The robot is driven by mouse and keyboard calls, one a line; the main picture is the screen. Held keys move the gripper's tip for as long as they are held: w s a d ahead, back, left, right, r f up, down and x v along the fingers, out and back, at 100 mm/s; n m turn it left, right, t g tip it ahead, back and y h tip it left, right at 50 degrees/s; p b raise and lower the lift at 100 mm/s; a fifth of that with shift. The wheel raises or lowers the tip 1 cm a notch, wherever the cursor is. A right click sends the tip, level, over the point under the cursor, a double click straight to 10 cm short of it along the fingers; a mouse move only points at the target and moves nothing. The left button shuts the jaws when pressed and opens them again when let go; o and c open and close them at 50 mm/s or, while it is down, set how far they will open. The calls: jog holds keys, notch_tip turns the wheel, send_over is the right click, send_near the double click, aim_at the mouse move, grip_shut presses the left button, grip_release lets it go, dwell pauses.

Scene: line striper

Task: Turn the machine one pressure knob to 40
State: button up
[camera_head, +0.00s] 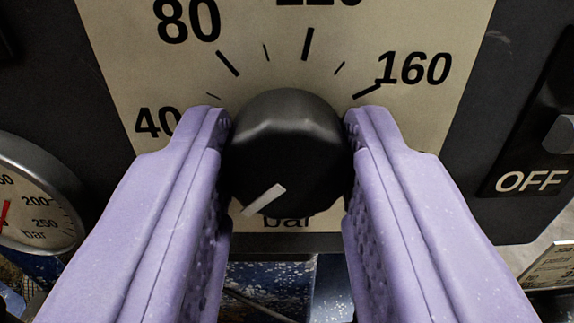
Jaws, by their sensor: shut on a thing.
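The black pressure knob (290,140) sits in the middle of a cream dial plate (285,75) marked 40, 80, 160 and "bar". A number at the top edge is cut off. The white pointer line (264,200) on the knob points down and to the left, below the 40 mark. My gripper (288,150) has its two purple fingers on the left and right sides of the knob, shut on it. The fingers partly cover the plate's lower left and lower right.
A round gauge (35,205) with a red needle, marked 200 and 250 bar, is at the left edge. A switch panel (535,140) marked OFF is at the right. Blue speckled surfaces and a cable show below the dark panel.

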jog(key=shift+f+m, duration=0.1)
jog(key=shift+m, duration=0.3)
jog(key=m+b, duration=0.3)
jog(key=shift+m, duration=0.4)
jog(key=m+b, duration=0.2)
jog(key=m, duration=0.2)
jog(key=shift+m, duration=0.4)
jog(key=o, duration=1)
jog(key=shift+o, duration=0.2)
jog(key=s+p, duration=0.2)
jog(key=s, duration=0.5)
jog(key=shift+s, duration=0.4)
